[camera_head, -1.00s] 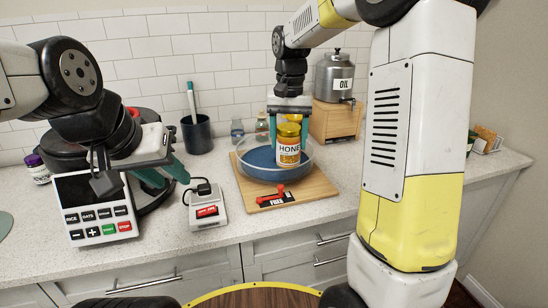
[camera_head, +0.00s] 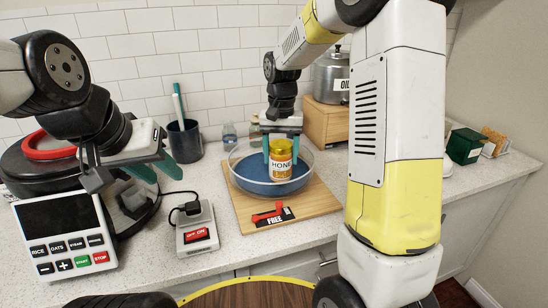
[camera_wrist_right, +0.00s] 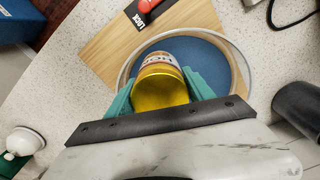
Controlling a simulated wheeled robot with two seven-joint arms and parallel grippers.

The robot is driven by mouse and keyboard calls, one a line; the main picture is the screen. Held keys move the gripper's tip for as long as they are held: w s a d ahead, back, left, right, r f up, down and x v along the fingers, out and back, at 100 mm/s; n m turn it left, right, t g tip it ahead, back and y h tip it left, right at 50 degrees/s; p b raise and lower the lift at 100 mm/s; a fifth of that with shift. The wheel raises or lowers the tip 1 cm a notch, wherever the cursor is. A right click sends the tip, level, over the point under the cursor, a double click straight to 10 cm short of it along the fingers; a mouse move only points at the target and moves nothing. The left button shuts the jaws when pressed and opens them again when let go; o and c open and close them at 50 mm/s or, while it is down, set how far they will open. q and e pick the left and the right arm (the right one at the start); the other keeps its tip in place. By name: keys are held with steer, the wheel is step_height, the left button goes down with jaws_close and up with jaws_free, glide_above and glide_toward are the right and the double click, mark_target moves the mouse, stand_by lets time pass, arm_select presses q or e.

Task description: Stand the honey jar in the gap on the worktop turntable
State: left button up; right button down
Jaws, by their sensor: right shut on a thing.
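The honey jar (camera_head: 281,165), with a yellow lid and a white HONEY label, is upright inside the clear-walled round turntable (camera_head: 243,172) with a blue floor. My right gripper (camera_head: 281,150) reaches down from above and is shut on the jar near its lid. In the right wrist view the jar's lid (camera_wrist_right: 162,90) sits between the teal fingers, over the blue floor (camera_wrist_right: 212,66). I cannot tell whether the jar's base touches the floor. My left gripper (camera_head: 154,173) is open and empty, beside the cooker at the left.

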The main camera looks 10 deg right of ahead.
mark_target(281, 164)
steer(key=shift+f, duration=1.4)
steer(key=shift+c, duration=1.9)
jaws_free()
steer(key=shift+f, duration=0.15)
